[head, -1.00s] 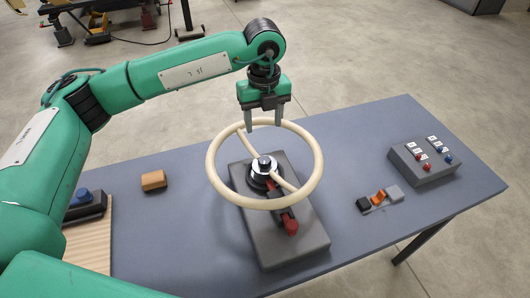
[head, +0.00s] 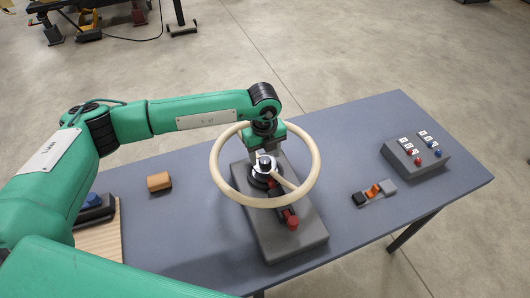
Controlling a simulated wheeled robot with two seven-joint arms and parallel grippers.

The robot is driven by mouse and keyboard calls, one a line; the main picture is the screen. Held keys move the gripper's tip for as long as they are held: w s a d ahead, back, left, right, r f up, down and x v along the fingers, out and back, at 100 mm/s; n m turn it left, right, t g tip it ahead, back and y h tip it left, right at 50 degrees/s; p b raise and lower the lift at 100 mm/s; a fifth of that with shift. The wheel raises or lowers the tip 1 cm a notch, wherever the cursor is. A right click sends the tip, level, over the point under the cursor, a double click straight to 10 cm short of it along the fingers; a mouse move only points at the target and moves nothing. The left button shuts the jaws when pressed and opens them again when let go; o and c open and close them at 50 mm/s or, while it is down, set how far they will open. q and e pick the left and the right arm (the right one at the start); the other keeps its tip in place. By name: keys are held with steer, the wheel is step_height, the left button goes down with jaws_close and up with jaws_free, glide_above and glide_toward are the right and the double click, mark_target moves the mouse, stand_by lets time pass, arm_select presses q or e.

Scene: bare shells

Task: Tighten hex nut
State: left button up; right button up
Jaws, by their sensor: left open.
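A cream steering wheel (head: 314,177) with one visible spoke bar sits on a dark grey base block (head: 290,245). At its centre is a dark, round-topped hub piece (head: 264,165) with a pale metal ring around it. The hex nut is too small to make out clearly there. My left gripper (head: 262,153) points down inside the wheel ring, just behind the hub. Its jaws are open, with the fingers partly hidden by the rim and hub. I cannot tell whether they touch anything. My right gripper is out of view.
A red-tipped part (head: 290,219) lies on the base block. On the blue-grey table (head: 190,250) are a tan block (head: 159,182), a small orange-and-grey clip piece (head: 374,192) and a button box (head: 416,159). A wooden board lies at left. The table's right front is clear.

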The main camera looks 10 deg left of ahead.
arm_select(q)
steer(key=shift+f, duration=0.8)
steer(key=c, duration=1)
steer(key=shift+f+m+b, duration=0.15)
steer(key=shift+m+b, duration=0.15)
steer(key=shift+b, duration=0.3)
steer(key=m+b, duration=0.7)
steer(key=b, duration=0.2)
steer(key=shift+f+b, duration=0.1)
steer(key=shift+b, duration=0.3)
steer(key=shift+m+b, duration=0.6)
steer(key=shift+b, duration=0.1)
steer(key=shift+r+m+b, duration=0.2)
steer(key=shift+m+b, duration=0.3)
steer(key=shift+b, duration=0.05)
steer(key=shift+r, duration=0.1)
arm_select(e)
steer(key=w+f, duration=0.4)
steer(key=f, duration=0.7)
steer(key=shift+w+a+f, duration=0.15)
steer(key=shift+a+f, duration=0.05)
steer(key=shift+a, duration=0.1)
